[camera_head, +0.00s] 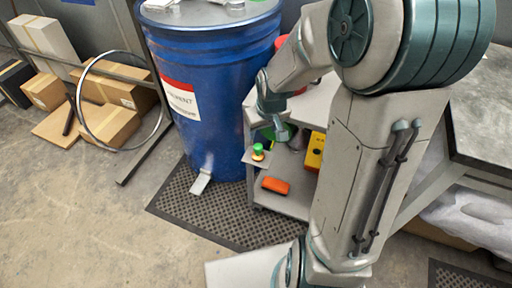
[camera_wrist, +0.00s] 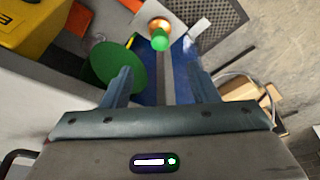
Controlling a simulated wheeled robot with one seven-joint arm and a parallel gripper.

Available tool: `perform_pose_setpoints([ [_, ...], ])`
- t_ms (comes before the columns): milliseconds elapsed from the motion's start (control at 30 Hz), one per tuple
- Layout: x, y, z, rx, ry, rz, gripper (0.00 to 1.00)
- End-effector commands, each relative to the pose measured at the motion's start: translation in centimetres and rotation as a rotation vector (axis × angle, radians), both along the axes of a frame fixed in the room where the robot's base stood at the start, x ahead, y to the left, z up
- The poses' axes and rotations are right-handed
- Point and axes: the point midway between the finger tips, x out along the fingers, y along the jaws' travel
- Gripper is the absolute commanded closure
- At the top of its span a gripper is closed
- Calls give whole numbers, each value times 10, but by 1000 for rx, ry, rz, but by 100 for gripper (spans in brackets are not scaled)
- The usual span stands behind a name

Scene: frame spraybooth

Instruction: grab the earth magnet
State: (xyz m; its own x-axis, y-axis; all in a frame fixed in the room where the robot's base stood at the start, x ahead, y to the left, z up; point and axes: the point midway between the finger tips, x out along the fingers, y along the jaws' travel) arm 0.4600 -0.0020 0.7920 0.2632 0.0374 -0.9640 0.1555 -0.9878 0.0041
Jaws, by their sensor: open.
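A small piece with a green knob on an orange, copper-like base (camera_wrist: 159,30), which I take to be the earth magnet, stands on a grey plate at the cart's side. In the head view the piece (camera_head: 258,152) sits at the cart's left edge, beside the blue drum. My gripper (camera_wrist: 160,70) is open, its two fingers spread, with nothing held between them. In the wrist view the piece lies beyond the fingertips, roughly centred between them and apart from them. In the head view my arm covers part of the cart.
A green disc (camera_wrist: 118,65) lies close by the left finger. The grey cart (camera_head: 290,205) also holds an orange-red item (camera_head: 275,185) and a yellow box (camera_head: 315,152). A blue drum (camera_head: 221,85) stands close left of the cart. Cardboard boxes (camera_head: 108,125) are farther left; open floor lies in front.

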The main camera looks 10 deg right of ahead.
Motion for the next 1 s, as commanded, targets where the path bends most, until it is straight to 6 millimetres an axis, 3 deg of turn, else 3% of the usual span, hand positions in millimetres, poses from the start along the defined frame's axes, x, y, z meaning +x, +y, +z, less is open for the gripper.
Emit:
perform_pose_setpoints([
  [400,19,2,-70,5,3,2,46],
  [667,25,3,-88,5,0,1,46],
  [1000,37,5,-133,4,1,2,46],
])
